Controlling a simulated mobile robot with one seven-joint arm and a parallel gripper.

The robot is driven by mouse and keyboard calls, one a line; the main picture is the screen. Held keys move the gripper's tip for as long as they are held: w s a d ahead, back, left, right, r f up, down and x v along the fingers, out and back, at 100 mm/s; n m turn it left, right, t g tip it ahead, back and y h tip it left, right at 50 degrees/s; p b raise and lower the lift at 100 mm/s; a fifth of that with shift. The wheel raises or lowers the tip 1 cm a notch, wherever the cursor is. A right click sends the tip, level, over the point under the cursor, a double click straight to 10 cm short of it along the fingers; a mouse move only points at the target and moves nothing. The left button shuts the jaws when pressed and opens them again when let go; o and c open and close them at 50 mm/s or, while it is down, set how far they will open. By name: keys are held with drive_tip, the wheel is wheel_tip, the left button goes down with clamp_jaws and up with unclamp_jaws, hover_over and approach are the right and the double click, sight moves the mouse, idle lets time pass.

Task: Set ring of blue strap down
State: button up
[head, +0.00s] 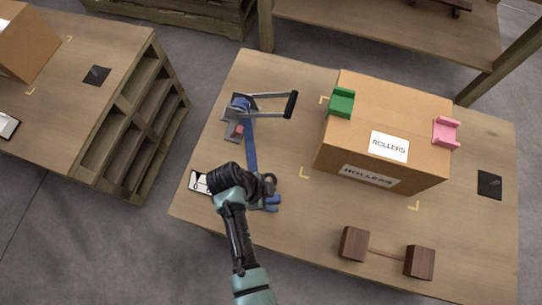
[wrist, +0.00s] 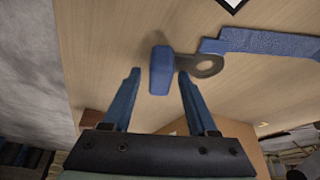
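The blue strap (head: 251,150) runs from the metal tensioner (head: 240,112) toward my gripper on the table. In the wrist view the strap (wrist: 265,43) ends at a grey metal ring (wrist: 208,66), with a blue tab (wrist: 160,72) beside it. My gripper (wrist: 158,75) is open. Its two blue fingers stand on either side of the tab, with a visible gap on each side. The ring lies to the right of the right fingertip. In the head view my gripper (head: 270,199) hides most of the ring end, and blue parts there are hard to tell apart.
A cardboard box (head: 345,140) marked ROLLERS holds a green block (head: 341,103) and a pink block (head: 446,132). Two brown blocks (head: 354,243) joined by a cord lie in front. A white label (head: 199,182) is left of my gripper. A black-handled lever (head: 291,105) sticks out right.

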drive_tip(key=p+v, duration=0.3)
drive_tip(key=v, duration=0.9)
drive_tip(key=w+a+r+n+t+y, duration=0.2)
drive_tip(key=w+r+n+t+y, duration=0.3)
drive_tip(key=w+r, duration=0.9)
drive_tip(key=w+r+n+t, duration=0.2)
drive_tip(key=w+r+t, duration=0.25)
drive_tip(key=r, duration=0.75)
drive_tip(key=w+r+n+t, duration=0.2)
drive_tip(key=w+r+t, duration=0.25)
drive_tip(key=r, duration=0.65)
drive_tip(key=s+d+r+n+t, duration=0.1)
drive_tip(key=d+r+n+t, duration=0.15)
drive_tip(key=r, duration=0.55)
drive_tip(key=s+d+r+n+t, duration=0.1)
drive_tip(key=s+r+t, duration=0.15)
drive_tip(key=r, duration=0.55)
drive_tip(key=s+d+r+n+t, duration=0.1)
drive_tip(key=s+r+t, duration=0.3)
drive_tip(key=r, duration=0.5)
drive_tip(key=s+d+r+n+t, duration=0.2)
drive_tip(key=s+r+n+t, duration=0.1)
drive_tip(key=s+r, duration=0.5)
drive_tip(key=shift+r+t, duration=0.5)
drive_tip(key=shift+r, duration=0.3)
